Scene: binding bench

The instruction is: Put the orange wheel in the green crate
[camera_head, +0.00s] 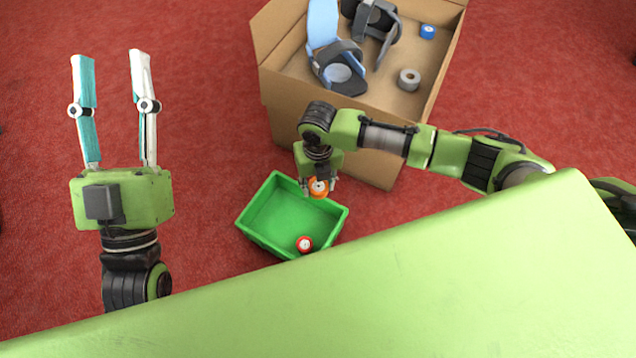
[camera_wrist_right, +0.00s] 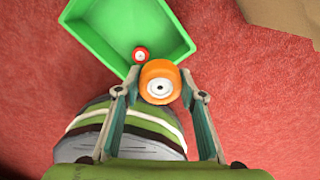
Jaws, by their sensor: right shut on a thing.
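The orange wheel (camera_head: 318,188) is held between the fingers of my right gripper (camera_head: 318,186), over the far right part of the green crate in the head view. In the right wrist view the orange wheel (camera_wrist_right: 160,82) sits between the fingertips of my right gripper (camera_wrist_right: 160,88). The green crate (camera_head: 259,201) is on the red floor; its wall also shows in the right wrist view (camera_wrist_right: 100,50). My left gripper (camera_head: 112,62) is open and empty, well left of the crate.
A red wheel (camera_head: 304,243) lies in the crate and shows in the right wrist view (camera_wrist_right: 140,55). A cardboard box (camera_head: 335,138) behind the crate holds headset-like things, a blue roll (camera_head: 428,31) and a grey roll (camera_head: 409,79). Red floor is free between the left gripper and the crate.

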